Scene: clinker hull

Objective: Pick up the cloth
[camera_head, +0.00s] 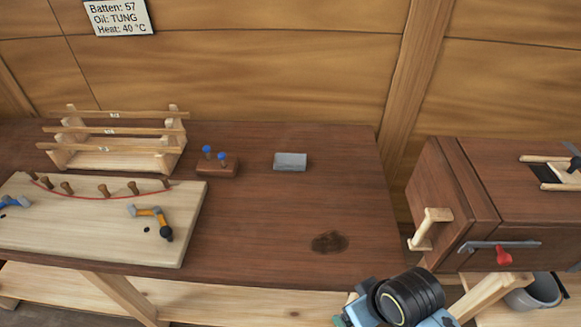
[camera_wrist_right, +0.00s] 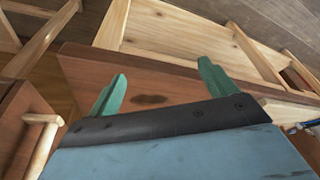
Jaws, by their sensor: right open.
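A small grey block-like or folded piece (camera_head: 290,161) lies on the dark brown workbench (camera_head: 270,215), towards its back; it may be the cloth, but I cannot tell for sure. No other cloth is clearly visible. My right gripper shows in the wrist view (camera_wrist_right: 162,84), its two green fingers apart with nothing between them. In the head view my right arm is at the bottom, in front of the bench's front edge, well away from the grey piece. My left gripper is not in view.
Behind are a batten rack (camera_head: 112,150) and a block with blue-topped pegs (camera_head: 217,167). A dark stain (camera_head: 328,242) marks clear benchtop. A wooden box (camera_head: 510,190) stands right.

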